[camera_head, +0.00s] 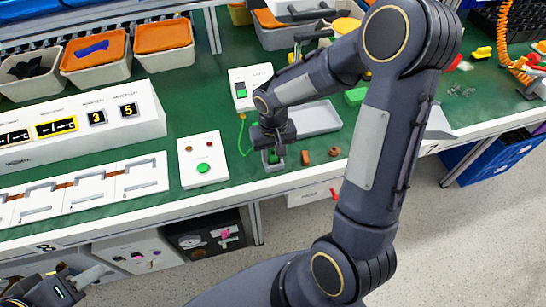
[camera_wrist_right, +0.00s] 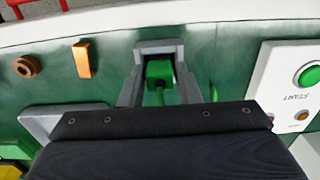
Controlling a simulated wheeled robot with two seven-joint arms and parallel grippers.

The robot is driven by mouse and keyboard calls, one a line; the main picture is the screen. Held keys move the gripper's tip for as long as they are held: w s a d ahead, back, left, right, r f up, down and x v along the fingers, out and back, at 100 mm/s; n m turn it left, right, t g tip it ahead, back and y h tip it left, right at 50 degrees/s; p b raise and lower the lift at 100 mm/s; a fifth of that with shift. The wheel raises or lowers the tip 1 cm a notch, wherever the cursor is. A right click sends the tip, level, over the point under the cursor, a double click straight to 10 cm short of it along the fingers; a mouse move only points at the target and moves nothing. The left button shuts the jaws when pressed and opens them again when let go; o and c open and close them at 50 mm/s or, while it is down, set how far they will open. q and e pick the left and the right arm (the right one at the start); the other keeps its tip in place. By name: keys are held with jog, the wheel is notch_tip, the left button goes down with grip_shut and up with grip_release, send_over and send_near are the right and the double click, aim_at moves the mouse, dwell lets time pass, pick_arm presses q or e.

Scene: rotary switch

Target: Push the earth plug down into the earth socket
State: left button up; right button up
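The green earth plug (camera_wrist_right: 159,73) shows in the right wrist view, with a green cable stub pointing back toward my gripper. A grey U-shaped surround (camera_wrist_right: 158,46) stands around it. I cannot tell which grey parts are socket and which are fingers, or how deep the plug sits. In the head view the grey socket (camera_head: 272,167) is at the table's front edge, with my right gripper (camera_head: 274,156) directly over it, pointing down and hiding most of it. Finger closure is unclear. My left gripper (camera_head: 70,285) is at the lower left corner, away from the table top, its fingers hard to make out.
A white panel with a green START button (camera_head: 203,168) stands left of the socket. An orange block (camera_head: 305,157) and a brown ring (camera_head: 334,152) lie to its right. A grey tray (camera_head: 315,118) and a white box with a green cable (camera_head: 250,88) are behind.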

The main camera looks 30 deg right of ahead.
jog(key=c, duration=0.6)
jog(key=shift+r, duration=0.1)
